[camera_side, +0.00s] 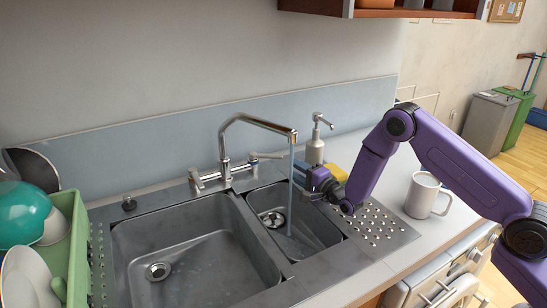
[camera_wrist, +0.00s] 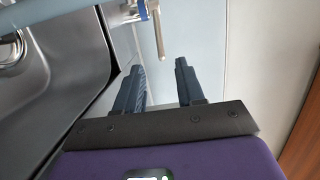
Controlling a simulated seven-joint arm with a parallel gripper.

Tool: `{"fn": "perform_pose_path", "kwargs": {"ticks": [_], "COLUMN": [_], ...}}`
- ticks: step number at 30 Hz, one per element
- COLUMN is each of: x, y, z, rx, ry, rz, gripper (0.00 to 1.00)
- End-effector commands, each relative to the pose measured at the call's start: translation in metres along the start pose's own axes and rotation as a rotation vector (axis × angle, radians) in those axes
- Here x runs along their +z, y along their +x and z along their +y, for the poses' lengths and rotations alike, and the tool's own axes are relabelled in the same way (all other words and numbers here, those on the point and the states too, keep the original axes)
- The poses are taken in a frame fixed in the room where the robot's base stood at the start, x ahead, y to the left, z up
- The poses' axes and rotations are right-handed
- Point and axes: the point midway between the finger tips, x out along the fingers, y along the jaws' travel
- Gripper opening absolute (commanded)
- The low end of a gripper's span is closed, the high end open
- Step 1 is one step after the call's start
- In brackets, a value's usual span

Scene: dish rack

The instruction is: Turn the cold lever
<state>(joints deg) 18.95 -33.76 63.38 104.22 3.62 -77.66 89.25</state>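The chrome tap (camera_side: 226,150) stands behind the double sink, and water runs from its spout into the right basin. The cold lever (camera_side: 266,155), with a blue mark at its base, points right from the tap; the other lever (camera_side: 198,180) is at the left. In the wrist view the cold lever (camera_wrist: 158,32) shows beyond the fingertips, near the top, with its blue mark beside it. My gripper (camera_side: 304,180) is right of the water stream and apart from the lever. Its two dark fingers (camera_wrist: 157,70) are spread with nothing between them.
A soap dispenser (camera_side: 315,142) stands behind my gripper, and a yellow and blue object (camera_side: 338,173), partly hidden, is beside it. A white mug (camera_side: 422,195) is on the counter at right. A green dish rack (camera_side: 75,235) with dishes is at left.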

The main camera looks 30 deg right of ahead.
Motion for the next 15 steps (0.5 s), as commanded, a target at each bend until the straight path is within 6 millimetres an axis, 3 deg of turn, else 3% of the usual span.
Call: {"fn": "perform_pose_path", "kwargs": {"ticks": [15], "x": [0.0], "y": [0.068], "z": [0.0], "rx": [-0.002], "ry": [0.0], "rz": [0.001], "gripper": [0.38]}}
